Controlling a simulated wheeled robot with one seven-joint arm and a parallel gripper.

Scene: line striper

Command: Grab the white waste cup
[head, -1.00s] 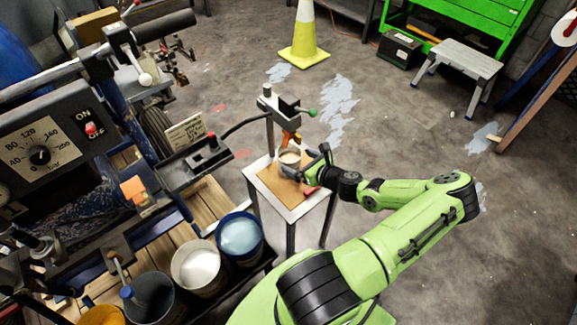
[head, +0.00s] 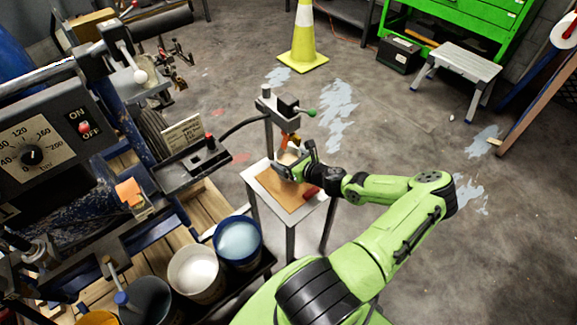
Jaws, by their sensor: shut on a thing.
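The white waste cup (head: 288,157) stands at the small metal stand, under the orange spray nozzle (head: 292,142). Only its upper part shows; my gripper hides the rest. My gripper (head: 286,168) is shut on the cup, coming in from the right just above the stand's brown board. I cannot tell whether the cup's base touches the board.
The stand (head: 312,215) has a brown board (head: 277,193) and a red object (head: 312,191) on top. A post with a green-knobbed lever (head: 311,112) rises behind the cup. Open paint buckets (head: 239,240) stand at the lower left.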

